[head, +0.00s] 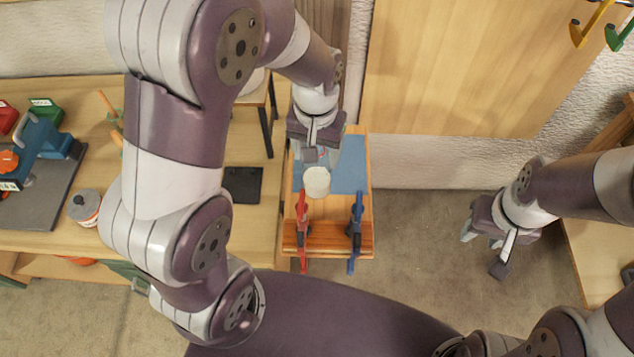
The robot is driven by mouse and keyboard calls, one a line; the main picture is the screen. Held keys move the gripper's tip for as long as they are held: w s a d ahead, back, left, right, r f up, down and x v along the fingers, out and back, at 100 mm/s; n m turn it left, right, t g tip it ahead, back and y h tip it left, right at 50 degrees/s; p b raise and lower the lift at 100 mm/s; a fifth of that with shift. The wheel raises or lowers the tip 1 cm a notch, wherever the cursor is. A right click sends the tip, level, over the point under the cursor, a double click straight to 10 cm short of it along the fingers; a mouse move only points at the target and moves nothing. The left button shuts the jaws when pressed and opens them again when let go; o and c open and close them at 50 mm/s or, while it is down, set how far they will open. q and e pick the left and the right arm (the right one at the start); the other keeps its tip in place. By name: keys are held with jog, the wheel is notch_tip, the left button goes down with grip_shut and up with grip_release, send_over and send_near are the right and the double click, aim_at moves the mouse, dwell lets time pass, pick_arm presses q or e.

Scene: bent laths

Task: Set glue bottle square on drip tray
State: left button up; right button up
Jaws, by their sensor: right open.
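My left gripper (318,155) points down over the small wooden stand, just behind a white round-topped object (317,181) that may be the glue bottle. The wrist partly hides the fingers, so I cannot tell whether they touch or hold anything. A flat dark square (243,184), possibly the drip tray, lies on the bench left of the stand. Its visible surface is bare. My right gripper (485,252) is open and empty over the floor at the right.
The wooden stand (363,215) carries a blue mat (348,170), with a red clamp (302,215) and a blue clamp (356,220) at its front. A grey-lidded tin (84,207) and a blue machine (40,145) are on the left bench. Bare floor lies right of the stand.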

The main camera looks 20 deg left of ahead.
aim_at(316, 185)
pick_arm(q)
jog(key=f, duration=0.4)
jog(key=f+p, duration=0.1)
jog(key=f, duration=0.6)
jog(key=shift+s+f, duration=0.3)
jog(key=shift+f, duration=0.1)
jog(key=o, duration=1.6)
jog(key=shift+o, duration=0.2)
